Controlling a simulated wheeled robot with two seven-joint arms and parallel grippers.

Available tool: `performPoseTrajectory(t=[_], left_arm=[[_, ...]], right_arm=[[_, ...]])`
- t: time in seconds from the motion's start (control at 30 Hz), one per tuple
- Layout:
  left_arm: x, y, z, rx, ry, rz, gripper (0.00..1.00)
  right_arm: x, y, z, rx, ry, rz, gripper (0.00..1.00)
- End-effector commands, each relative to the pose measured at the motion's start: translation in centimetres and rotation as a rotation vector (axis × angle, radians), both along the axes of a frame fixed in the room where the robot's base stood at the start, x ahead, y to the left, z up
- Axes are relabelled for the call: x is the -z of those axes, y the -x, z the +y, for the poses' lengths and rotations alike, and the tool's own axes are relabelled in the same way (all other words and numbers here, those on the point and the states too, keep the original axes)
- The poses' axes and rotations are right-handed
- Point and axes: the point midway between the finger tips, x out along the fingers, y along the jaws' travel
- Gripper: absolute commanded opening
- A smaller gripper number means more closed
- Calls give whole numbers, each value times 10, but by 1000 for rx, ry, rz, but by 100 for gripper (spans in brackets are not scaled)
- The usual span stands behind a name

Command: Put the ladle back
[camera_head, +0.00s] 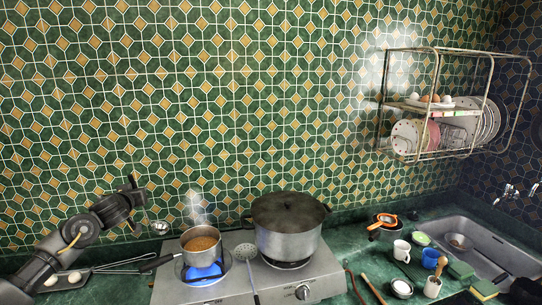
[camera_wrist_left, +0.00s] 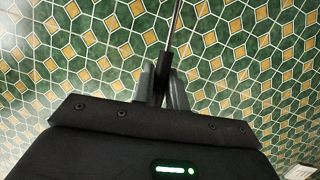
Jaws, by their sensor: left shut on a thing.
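My left gripper (camera_head: 132,188) is raised in front of the tiled wall, left of the small pot. In the left wrist view my left gripper (camera_wrist_left: 165,88) is shut on the black handle of the ladle, whose thin metal shaft (camera_wrist_left: 177,22) runs up out of the picture. In the head view a small round metal bowl (camera_head: 160,227), which looks like the ladle's, shows just right of and below the gripper; the shaft between them is hard to make out. My right gripper is not in view.
A small pot (camera_head: 201,241) of brown liquid steams over a blue flame on the hotplate (camera_head: 325,275). A large lidded pot (camera_head: 288,225) stands right of it, with a skimmer (camera_head: 248,262) lying between. A tray with eggs (camera_head: 73,278) and a whisk (camera_head: 125,264) are at left; cups and a sink are at right.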

Motion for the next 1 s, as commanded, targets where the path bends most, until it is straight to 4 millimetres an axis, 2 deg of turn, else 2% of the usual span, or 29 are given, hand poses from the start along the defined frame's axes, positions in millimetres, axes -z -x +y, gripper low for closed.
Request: performPoseTrajectory(t=[0.03,0.1,0.3,0.47,0.63,0.8,1.0], left_arm=[[14,-1,-2,-17,1,3,0],[29,-2,-2,-44,0,2,0],[62,-2,1,-120,0,-3,0],[75,-2,36,-270,-1,-2,0],[92,8,77,-445,-4,-3,0],[109,33,118,-622,-4,-4,0],[125,70,148,-784,-2,-5,0]], right_arm=[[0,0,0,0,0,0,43],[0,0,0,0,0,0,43],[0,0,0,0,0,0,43],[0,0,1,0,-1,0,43],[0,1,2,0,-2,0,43],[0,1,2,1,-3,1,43],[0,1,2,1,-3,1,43]])
